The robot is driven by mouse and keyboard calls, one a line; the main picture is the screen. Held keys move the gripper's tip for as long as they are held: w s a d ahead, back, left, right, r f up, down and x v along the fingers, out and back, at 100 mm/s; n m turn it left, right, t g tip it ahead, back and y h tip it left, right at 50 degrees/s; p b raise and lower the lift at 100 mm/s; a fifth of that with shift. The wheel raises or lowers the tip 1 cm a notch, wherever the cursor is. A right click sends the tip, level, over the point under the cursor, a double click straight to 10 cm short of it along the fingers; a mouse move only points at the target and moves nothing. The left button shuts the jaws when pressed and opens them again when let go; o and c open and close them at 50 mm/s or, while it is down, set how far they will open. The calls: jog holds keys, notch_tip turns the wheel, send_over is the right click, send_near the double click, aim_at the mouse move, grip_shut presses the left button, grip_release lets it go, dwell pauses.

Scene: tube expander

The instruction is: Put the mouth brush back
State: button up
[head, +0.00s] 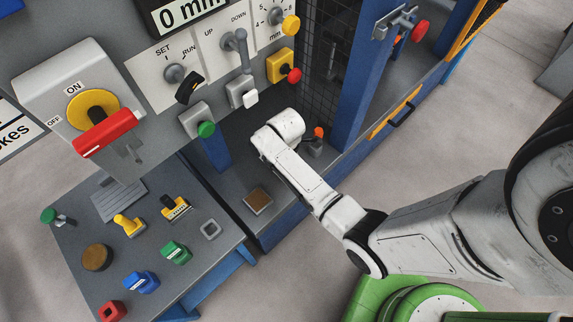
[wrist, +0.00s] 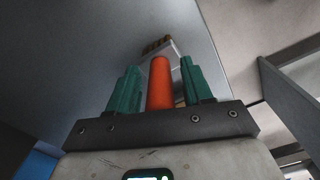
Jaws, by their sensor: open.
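In the wrist view, the green fingers of my gripper (wrist: 160,88) stand apart on either side of an upright orange-red cylinder that looks like the handle of the mouth brush (wrist: 160,82). Narrow gaps show beside it, and the fingers do not visibly close on it. Brown bristles on a pale block (wrist: 158,46) show just beyond its tip; I cannot tell if they belong to the same piece. In the head view, my white wrist hides the fingers. A small orange tip (head: 319,132) on a dark grey body shows just right of my wrist, by the blue post.
A control panel with a red-handled switch (head: 107,128) overhangs on the left. Below it, a grey table (head: 62,256) carries several coloured parts. A brown square pad (head: 258,200) sits on the machine's bed. A blue post (head: 360,85) and mesh guard stand close behind my wrist.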

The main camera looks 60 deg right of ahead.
notch_tip(320, 180, up, 12)
jog(key=shift+f, duration=0.1)
jog(key=s+a+r+m+t, duration=0.1)
jog(key=s+a+r+m, duration=0.1)
jog(key=s+a+m, duration=0.9)
jog(key=s, duration=0.2)
jog(key=shift+s+a+r, duration=0.15)
jog(key=shift+s+a, duration=0.05)
jog(key=shift+s, duration=0.1)
